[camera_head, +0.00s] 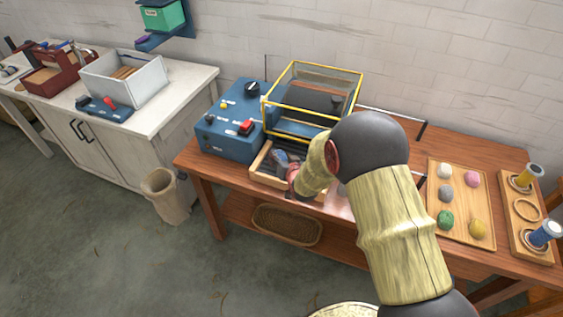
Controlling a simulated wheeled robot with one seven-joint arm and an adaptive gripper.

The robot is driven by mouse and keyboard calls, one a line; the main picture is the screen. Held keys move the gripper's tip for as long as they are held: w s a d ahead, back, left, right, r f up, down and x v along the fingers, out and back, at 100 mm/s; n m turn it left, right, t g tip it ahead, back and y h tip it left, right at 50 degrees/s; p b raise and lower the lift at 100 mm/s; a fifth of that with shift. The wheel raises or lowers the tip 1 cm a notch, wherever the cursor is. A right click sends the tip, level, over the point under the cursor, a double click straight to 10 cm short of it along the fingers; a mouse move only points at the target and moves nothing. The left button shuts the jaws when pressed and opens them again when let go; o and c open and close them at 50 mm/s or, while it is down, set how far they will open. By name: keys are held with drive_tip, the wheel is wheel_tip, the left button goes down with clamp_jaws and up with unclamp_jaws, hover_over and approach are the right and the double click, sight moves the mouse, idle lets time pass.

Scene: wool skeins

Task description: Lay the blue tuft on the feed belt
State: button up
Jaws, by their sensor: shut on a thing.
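My gripper (283,163) is shut on the blue tuft (280,156), which shows as a small blue patch at the fingertips. The gripper reaches down at the feed belt (265,167), a dark strip in a light wooden frame at the front of the blue machine. The tuft is over or on the belt; I cannot tell whether it touches. My arm hides the right part of the belt and much of the gripper.
The blue control box (230,125) stands left of the belt. A yellow-framed clear guard (312,92) rises behind it. A wooden tray (434,170) at the right holds several tufts: white, pink, grey, green and yellow. A spool rack (519,225) stands beside it.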

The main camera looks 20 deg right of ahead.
drive_tip(key=shift+f, duration=0.75)
drive_tip(key=o, duration=0.8)
drive_tip(key=shift+f, duration=0.1)
drive_tip(key=shift+s+r, duration=0.2)
drive_tip(key=shift+r, duration=0.1)
drive_tip(key=s+r+n+g+p, duration=0.25)
drive_tip(key=s+r+g, duration=0.25)
drive_tip(key=s+r, duration=2.3)
drive_tip(key=s, duration=0.3)
drive_tip(key=s+r+g, duration=0.1)
drive_tip(key=s, duration=0.4)
drive_tip(key=s+r+g, duration=0.1)
drive_tip(key=s, duration=0.3)
drive_tip(key=shift+s, duration=0.4)
